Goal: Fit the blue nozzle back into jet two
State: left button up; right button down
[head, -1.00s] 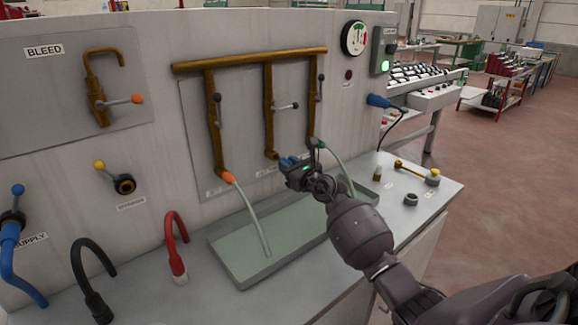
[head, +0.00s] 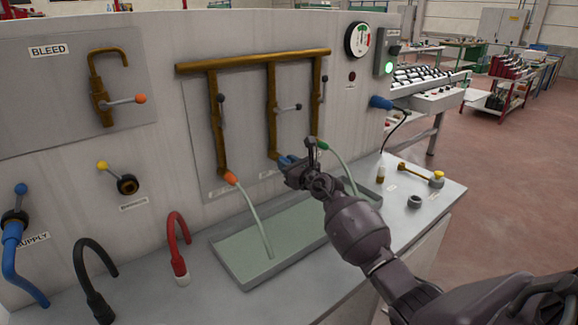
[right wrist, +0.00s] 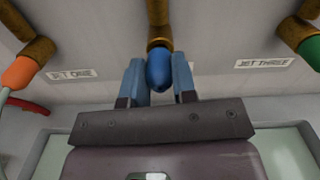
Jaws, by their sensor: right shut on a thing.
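The blue nozzle (right wrist: 158,70) is between the two blue fingers of my right gripper (right wrist: 156,80), which is shut on it. In the right wrist view its upper end meets the mouth of the brass jet two pipe (right wrist: 158,37), roughly in line with it. I cannot tell whether it is seated inside. In the head view my right gripper (head: 287,162) is at the lower end of the middle brass pipe (head: 271,120), and the nozzle is mostly hidden by the gripper. My left gripper is not in view.
Jet one's orange nozzle (head: 231,178) and jet three's green nozzle (head: 322,145) flank the middle pipe, each with a pale tube. A shallow tray (head: 238,279) lies below. Levers stick out from the pipes. A grey ring (head: 414,202) lies on the bench at right.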

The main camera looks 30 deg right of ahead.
jog(key=shift+w, duration=0.6)
jog(key=c, duration=0.8)
grip_release()
jog(key=shift+c, duration=0.2)
jog(key=shift+s, duration=0.15)
jog(key=shift+s, duration=0.35)
jog(key=s+p, duration=0.1)
jog(key=s, duration=0.8)
jog(key=shift+s+d+p, duration=0.35)
jog(key=shift+s+p, duration=0.05)
